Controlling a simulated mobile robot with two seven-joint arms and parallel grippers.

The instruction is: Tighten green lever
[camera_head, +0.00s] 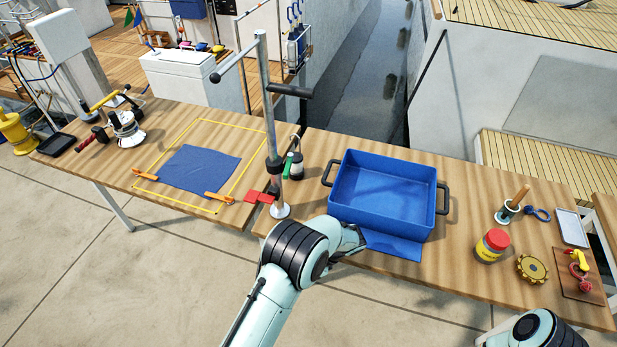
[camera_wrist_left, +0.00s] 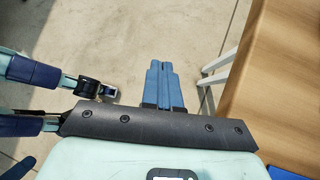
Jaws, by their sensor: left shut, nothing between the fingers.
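The green lever (camera_head: 287,166) is on the upright metal pole (camera_head: 262,100), just above the table, beside a dark collar. A red lever (camera_head: 258,196) sits lower, by the pole's foot. My left arm comes in from the bottom, in front of the table and to the right of the pole. My left gripper's fingers are hidden in the head view. In the left wrist view, my left gripper (camera_wrist_left: 165,85) is shut and empty, with its blue fingers over the floor beside the table edge. The lever is not visible there. My right gripper is not in view.
A blue bin (camera_head: 383,195) stands right of the pole, with a blue sheet (camera_head: 393,246) at its front. A small metal canister (camera_head: 296,165) is close behind the lever.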

